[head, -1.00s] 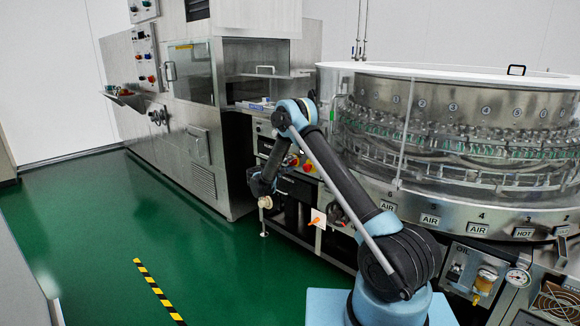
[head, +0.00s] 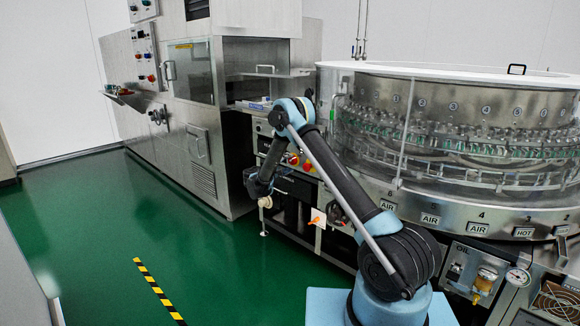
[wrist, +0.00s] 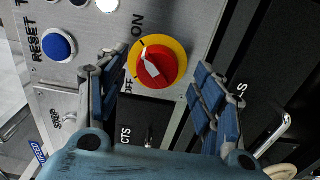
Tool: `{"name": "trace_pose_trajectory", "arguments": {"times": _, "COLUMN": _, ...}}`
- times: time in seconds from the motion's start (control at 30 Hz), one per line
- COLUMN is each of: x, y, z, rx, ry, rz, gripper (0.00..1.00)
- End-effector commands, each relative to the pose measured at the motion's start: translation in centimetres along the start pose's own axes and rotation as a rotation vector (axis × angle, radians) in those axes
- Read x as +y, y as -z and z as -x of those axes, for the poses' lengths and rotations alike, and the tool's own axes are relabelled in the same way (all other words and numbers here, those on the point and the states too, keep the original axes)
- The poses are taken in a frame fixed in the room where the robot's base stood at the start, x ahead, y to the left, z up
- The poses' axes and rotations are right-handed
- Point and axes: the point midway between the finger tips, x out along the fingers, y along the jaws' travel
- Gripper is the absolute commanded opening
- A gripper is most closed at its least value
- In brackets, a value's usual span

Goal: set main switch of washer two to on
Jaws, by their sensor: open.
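The main switch (wrist: 160,64) is a red rotary knob on a yellow ring, set in a metal panel, seen in the wrist view. The words ON and OFF stand at its left, ON higher in the picture and OFF lower. A white pointer mark on the knob lies slanted; I cannot tell surely which word it matches. My gripper (wrist: 158,78) is open, with one finger on each side of the knob in the picture and nothing held. Contact with the knob cannot be told. In the head view my gripper (head: 265,201) hangs before the washer's front, its fingers hard to make out.
A blue RESET button (wrist: 59,45) sits left of the switch on the panel. A metal handle (wrist: 272,136) is at the lower right. The round glass-walled washer (head: 450,140) stands behind my arm. Green floor (head: 150,215) is open at the left.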

Motion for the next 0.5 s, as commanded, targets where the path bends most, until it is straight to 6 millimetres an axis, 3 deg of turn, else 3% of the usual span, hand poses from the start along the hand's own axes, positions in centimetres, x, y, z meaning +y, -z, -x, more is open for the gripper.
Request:
{"name": "trace_pose_trajectory", "arguments": {"times": 0.3, "x": -0.1, "y": 0.1, "z": 6.2, "rx": 0.003, "ry": 0.001, "rz": 0.0, "gripper": 0.62}}
{"name": "trace_pose_trajectory", "arguments": {"times": 0.5, "x": -0.2, "y": 0.1, "z": 8.8, "rx": 0.001, "ry": 0.001, "rz": 0.0, "gripper": 0.62}}
